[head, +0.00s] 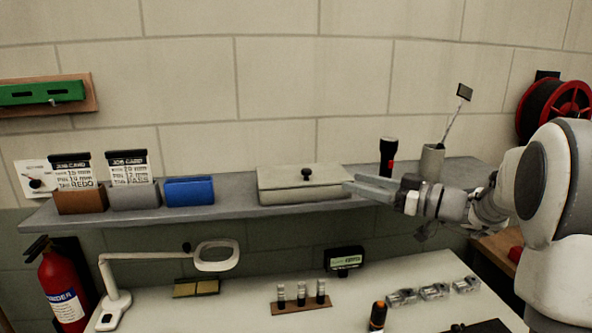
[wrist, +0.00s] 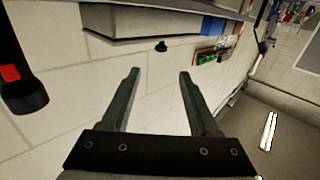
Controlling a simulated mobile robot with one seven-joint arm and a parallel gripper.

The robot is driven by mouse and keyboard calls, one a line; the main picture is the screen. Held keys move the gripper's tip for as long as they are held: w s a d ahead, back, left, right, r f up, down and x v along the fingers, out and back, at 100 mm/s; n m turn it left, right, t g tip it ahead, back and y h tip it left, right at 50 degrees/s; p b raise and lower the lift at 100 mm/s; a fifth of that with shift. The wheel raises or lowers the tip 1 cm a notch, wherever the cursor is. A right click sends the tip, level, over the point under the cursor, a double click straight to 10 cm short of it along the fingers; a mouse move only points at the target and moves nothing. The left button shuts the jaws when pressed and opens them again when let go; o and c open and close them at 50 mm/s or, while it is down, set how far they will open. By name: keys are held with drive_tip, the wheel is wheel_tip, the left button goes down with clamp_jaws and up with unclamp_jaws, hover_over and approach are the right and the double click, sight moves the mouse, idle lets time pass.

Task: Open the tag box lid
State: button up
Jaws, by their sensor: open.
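The tag box (head: 290,194) is a pale beige box on the grey shelf, with its lid (head: 280,177) shut. A black knob (head: 306,174) stands on top of the lid. My gripper (head: 349,185) is at the right end of the box in the head view, fingers pointing left; I cannot tell there whether they touch it. In the wrist view, which looks upside down, the box (wrist: 145,20) is at the top. The knob (wrist: 161,46) shows beyond and between the tips of my open, empty gripper (wrist: 160,73).
A black and red flashlight (head: 388,157) and a grey cup (head: 431,162) stand on the shelf (head: 235,212) close behind my gripper. A blue bin (head: 189,191) sits left of the box, beside two bins with job cards. The wall is behind; above the box is clear.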

sight(296, 177)
drive_tip(key=p+x, duration=0.4)
drive_tip(key=x, duration=1.2)
drive_tip(key=shift+w+a, duration=0.15)
drive_tip(key=shift+a, duration=0.25)
clamp_jaws()
idle(0.5)
